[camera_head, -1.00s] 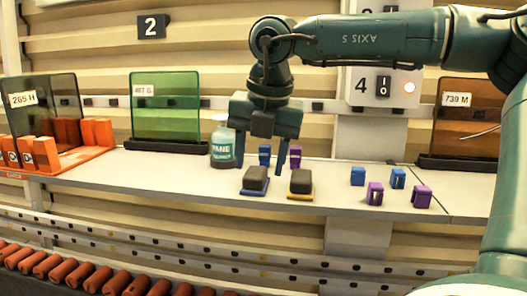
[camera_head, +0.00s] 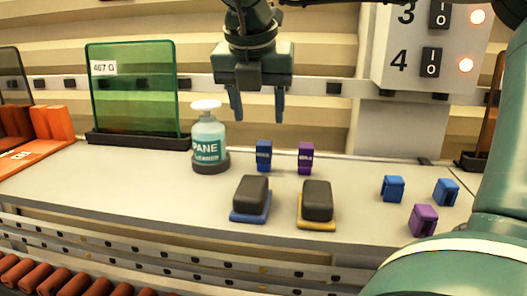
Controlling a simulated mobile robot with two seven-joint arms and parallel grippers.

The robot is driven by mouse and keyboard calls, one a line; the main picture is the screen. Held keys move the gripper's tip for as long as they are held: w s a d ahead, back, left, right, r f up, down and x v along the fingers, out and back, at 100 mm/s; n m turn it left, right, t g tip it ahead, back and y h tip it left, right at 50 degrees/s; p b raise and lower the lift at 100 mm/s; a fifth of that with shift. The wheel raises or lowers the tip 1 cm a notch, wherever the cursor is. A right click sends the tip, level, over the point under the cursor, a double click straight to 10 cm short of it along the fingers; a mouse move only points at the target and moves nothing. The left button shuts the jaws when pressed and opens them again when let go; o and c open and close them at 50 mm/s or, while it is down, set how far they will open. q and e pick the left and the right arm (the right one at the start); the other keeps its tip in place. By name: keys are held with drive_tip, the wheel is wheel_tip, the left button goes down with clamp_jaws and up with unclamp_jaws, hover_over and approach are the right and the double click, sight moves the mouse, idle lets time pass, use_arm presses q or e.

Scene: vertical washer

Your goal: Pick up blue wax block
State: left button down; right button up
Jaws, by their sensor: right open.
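A small upright blue block (camera_head: 264,155) with a dark band stands at the back of the white shelf. Two other blue blocks, one (camera_head: 393,188) and another (camera_head: 446,191), stand farther right on the shelf; each seems to have a notch or slot. I cannot tell by sight which one is wax. My right gripper (camera_head: 259,118) points down with its two fingers apart and nothing between them. In the picture it is just above the upright blue block, apart from it. My left gripper is not in view.
A matching purple block (camera_head: 305,158) stands right of the upright blue one. A dark pad on a blue base (camera_head: 250,199) and one on a yellow base (camera_head: 317,205) lie in front. A teal pump bottle (camera_head: 208,140) stands left. Another purple block (camera_head: 423,220) is at right.

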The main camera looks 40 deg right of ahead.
sight(264, 145)
drive_tip(key=x, duration=0.6)
drive_tip(key=shift+f, duration=0.25)
drive_tip(key=shift+p+x, duration=1.05)
drive_tip(key=shift+x, duration=1.55)
drive_tip(key=shift+d, duration=0.2)
drive_tip(key=shift+c, duration=0.5)
drive_tip(key=c, duration=1)
drive_tip(key=shift+r, duration=0.1)
wheel_tip(264, 145, up, 10)
drive_tip(key=shift+b, duration=0.55)
